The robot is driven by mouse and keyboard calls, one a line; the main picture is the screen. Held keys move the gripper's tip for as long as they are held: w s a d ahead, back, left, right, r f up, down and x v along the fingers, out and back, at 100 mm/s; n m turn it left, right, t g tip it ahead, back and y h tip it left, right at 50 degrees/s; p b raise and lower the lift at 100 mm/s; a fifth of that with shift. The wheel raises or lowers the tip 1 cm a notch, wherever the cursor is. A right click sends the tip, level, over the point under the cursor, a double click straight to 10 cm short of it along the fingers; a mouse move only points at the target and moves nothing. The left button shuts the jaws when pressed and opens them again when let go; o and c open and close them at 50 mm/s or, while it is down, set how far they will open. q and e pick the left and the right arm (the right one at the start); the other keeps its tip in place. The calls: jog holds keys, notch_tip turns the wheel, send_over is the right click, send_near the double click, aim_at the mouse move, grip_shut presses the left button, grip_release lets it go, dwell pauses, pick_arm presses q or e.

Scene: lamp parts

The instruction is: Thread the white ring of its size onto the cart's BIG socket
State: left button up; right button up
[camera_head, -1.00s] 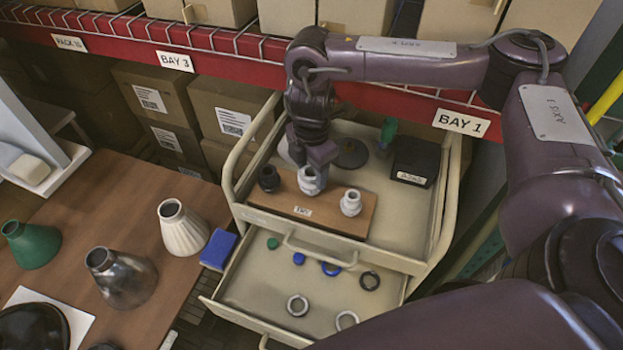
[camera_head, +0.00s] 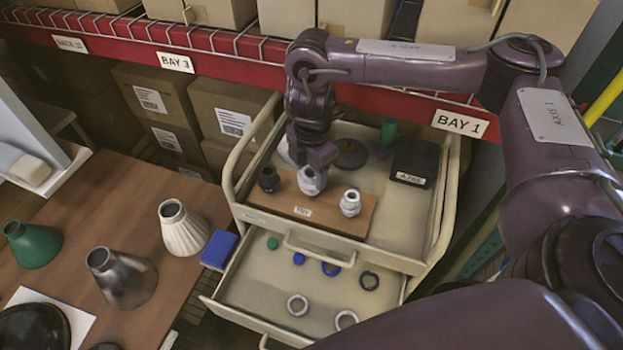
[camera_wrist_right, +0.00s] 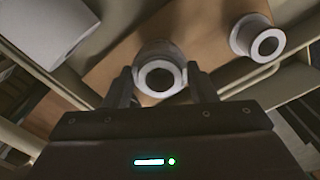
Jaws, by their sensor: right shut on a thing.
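A wooden board (camera_head: 268,204) on the cart's top tray carries a dark socket at left (camera_head: 269,180), a large white-grey socket in the middle (camera_head: 309,188) and a smaller white socket at right (camera_head: 350,203). The middle one looks biggest. My right gripper (camera_head: 316,160) points down over the middle socket. In the right wrist view its fingers (camera_wrist_right: 160,78) are shut on a white ring (camera_wrist_right: 160,96) at the socket's mouth, in line with it. I cannot tell how far the ring is threaded. The smaller socket also shows there (camera_wrist_right: 252,37). My left gripper is out of view.
A black box (camera_head: 414,163) stands at the tray's right. A table with lampshades (camera_head: 183,230) is at left.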

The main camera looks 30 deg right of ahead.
jog(key=shift+s+f, duration=0.25)
jog(key=shift+f, duration=0.1)
jog(key=shift+m+p, duration=2.45)
jog(key=shift+m, duration=0.55)
jog(key=shift+f+m, duration=0.1)
jog(key=shift+m, duration=0.3)
